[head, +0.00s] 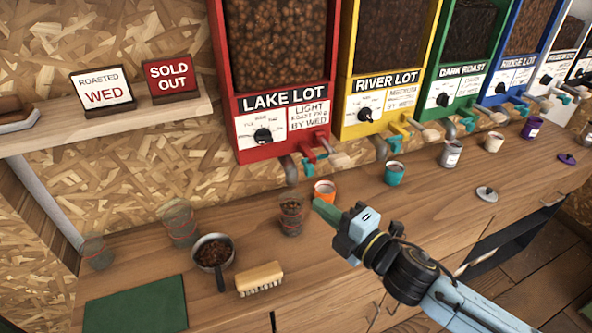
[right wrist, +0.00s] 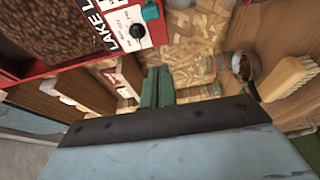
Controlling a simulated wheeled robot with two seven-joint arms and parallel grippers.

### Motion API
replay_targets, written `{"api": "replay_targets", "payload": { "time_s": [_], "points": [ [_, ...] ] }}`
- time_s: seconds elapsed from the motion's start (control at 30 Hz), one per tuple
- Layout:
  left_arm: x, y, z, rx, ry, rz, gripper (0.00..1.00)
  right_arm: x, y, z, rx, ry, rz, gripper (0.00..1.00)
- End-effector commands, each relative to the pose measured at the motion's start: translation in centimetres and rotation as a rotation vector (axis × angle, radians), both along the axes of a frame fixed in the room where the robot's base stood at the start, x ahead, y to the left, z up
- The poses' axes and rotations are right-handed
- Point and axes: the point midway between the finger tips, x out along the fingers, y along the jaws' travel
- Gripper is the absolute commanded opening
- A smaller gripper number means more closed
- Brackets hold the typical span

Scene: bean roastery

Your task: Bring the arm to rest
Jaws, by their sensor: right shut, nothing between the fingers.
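My right gripper (head: 326,210) reaches in from the lower right over the wooden counter. Its green fingers are together with nothing between them. It is in front of the LAKE LOT dispenser, close by an orange cup (head: 325,190) and a glass of beans (head: 291,214) in the picture. The shut green fingers also show in the right wrist view (right wrist: 157,88), pointing past the dispenser's side. My left gripper is in neither view.
On the counter (head: 330,275) stand a metal scoop pan of beans (head: 212,252), a brush (head: 260,278), a green mat (head: 138,306), empty glasses (head: 178,218) and a teal cup (head: 393,173). Dispensers like the red LAKE LOT (head: 250,138) line the back. The counter's front middle is clear.

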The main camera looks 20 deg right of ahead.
Motion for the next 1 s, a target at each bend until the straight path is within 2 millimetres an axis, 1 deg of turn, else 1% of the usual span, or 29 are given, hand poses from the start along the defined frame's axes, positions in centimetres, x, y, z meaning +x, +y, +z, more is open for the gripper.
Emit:
{"api": "replay_targets", "payload": {
  "time_s": [0.13, 0.2, 0.27, 0.37, 0.47, 0.5, 0.57, 0.6, 0.7, 0.83, 1.0],
  "points": [
    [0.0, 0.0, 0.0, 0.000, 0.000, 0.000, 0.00, 0.0, -0.1, -0.1, 0.013, 0.010, -0.010, 0.00],
    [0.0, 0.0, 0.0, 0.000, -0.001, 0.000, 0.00, -0.1, -0.3, -0.4, 0.056, 0.046, -0.046, 0.00],
    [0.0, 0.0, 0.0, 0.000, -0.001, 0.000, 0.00, -0.4, -0.8, -1.1, 0.119, 0.106, -0.105, 0.00],
    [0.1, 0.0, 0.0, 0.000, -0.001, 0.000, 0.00, -1.4, -2.1, -3.0, 0.280, 0.260, -0.253, 0.00],
    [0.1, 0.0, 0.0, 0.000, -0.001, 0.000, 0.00, -3.7, -3.1, -5.7, 0.471, 0.458, -0.433, 0.00],
    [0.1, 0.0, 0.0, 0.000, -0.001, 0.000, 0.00, -4.9, -3.4, -6.9, 0.544, 0.539, -0.504, 0.00],
    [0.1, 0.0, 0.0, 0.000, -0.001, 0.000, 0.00, -6.9, -3.6, -8.5, 0.642, 0.657, -0.607, 0.00],
    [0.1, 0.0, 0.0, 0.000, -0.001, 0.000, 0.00, -8.2, -3.6, -9.4, 0.700, 0.729, -0.669, 0.00],
    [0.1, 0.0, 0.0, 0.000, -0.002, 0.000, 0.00, -11.4, -3.3, -11.2, 0.814, 0.885, -0.802, 0.00],
    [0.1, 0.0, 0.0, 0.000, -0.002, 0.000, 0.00, -15.2, -2.6, -12.7, 0.918, 1.053, -0.943, 0.00],
    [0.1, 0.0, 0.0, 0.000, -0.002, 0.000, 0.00, -19.8, -1.4, -13.7, 1.015, 1.241, -1.101, 0.00]
  ]
}}
